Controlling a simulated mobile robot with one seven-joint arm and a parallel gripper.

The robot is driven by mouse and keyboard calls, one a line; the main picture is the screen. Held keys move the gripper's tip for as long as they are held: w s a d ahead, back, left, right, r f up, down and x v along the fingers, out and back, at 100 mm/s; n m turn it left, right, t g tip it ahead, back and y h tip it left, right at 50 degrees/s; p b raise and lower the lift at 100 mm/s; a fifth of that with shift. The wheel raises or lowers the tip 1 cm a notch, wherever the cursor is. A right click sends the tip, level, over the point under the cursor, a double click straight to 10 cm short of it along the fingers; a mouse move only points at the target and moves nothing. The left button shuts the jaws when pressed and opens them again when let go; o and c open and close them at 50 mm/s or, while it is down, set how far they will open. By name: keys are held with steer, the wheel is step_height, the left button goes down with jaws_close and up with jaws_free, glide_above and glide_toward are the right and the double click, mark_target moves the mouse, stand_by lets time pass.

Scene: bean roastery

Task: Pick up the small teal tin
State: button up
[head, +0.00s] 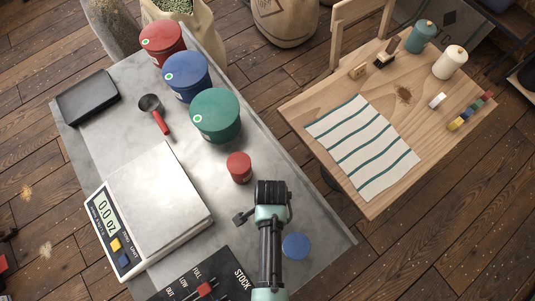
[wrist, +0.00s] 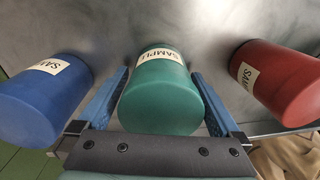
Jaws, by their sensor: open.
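The small teal tin (wrist: 162,95), green-teal with a pale SAMPLE label, stands between the two fingers of my open gripper (wrist: 163,92) in the wrist view. A finger lies along each side of it, and I cannot tell whether either touches it. In the head view my gripper (head: 266,211) is over the metal bench between the small red tin (head: 239,168) and the small blue tin (head: 295,246). My arm hides the teal tin there. In the wrist view the blue tin (wrist: 42,100) is left of my gripper and the red tin (wrist: 278,82) right.
Large red (head: 162,42), blue (head: 186,76) and green (head: 215,116) canisters stand farther back on the bench (head: 120,135). A scale (head: 160,205) is on the left, a red-handled scoop (head: 155,112) behind it. A wooden table (head: 310,105) with a striped cloth stands to the right.

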steer(key=c, duration=1.3)
steer(key=shift+o, duration=0.2)
steer(key=shift+r, duration=0.1)
